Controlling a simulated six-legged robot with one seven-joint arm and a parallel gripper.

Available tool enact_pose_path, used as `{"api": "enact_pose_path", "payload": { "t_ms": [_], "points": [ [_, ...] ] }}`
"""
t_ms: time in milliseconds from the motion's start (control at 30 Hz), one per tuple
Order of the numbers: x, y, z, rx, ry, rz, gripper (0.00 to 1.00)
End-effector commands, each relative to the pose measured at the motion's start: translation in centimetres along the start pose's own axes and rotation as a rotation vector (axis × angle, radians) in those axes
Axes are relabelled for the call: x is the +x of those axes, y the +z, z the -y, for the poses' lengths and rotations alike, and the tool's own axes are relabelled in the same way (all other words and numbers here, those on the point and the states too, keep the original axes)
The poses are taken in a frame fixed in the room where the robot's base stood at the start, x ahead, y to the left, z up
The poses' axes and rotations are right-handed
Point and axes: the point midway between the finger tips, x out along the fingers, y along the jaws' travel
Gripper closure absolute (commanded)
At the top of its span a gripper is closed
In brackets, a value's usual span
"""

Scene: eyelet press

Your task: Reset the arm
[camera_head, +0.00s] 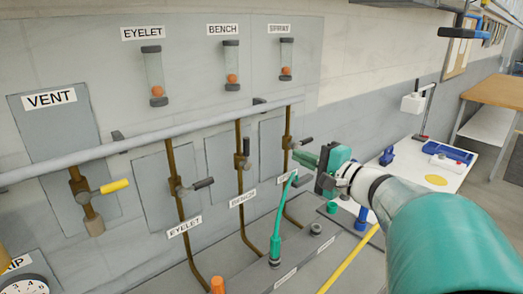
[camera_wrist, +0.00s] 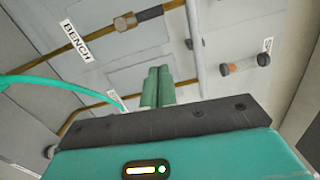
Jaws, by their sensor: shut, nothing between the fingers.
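My gripper (camera_head: 300,157) is at the end of my teal and white arm, in front of the grey panel wall at the right. Its two green fingers are together with nothing between them; in the wrist view they also show shut (camera_wrist: 157,82). The rightmost valve lever (camera_head: 302,142), with a dark handle, is just above the fingertips in the head view; whether they touch it I cannot tell. A teal hose (camera_head: 279,215) rises from a fitting to just below my gripper.
The vent valve's yellow lever (camera_head: 115,186) is at left. Dark-handled eyelet (camera_head: 203,183) and bench (camera_head: 246,162) levers stand along the pipe rail (camera_head: 150,138). Sight tubes (camera_head: 153,75) with orange balls hang above. A white table (camera_head: 455,180) with blue items stands at right, beyond my arm.

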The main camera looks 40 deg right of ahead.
Motion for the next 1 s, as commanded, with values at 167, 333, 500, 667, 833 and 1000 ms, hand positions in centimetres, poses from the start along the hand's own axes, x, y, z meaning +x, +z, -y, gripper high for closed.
{"api": "enact_pose_path", "payload": {
  "t_ms": [167, 333, 500, 667, 833, 1000],
  "points": [
    [-0.9, 0.0, 0.0, 0.001, 0.0, 0.0, 1.0],
    [-0.9, -0.1, 0.0, 0.001, 0.0, 0.0, 1.0],
    [-0.9, -0.2, 0.0, 0.001, 0.0, 0.0, 1.0],
    [-0.8, -0.1, -0.1, 0.001, 0.002, 0.003, 1.0],
    [0.8, 3.5, -1.4, -0.026, 0.082, 0.094, 1.0],
    [2.8, 12.9, -5.6, -0.15, 0.312, 0.333, 1.0]
  ]
}}
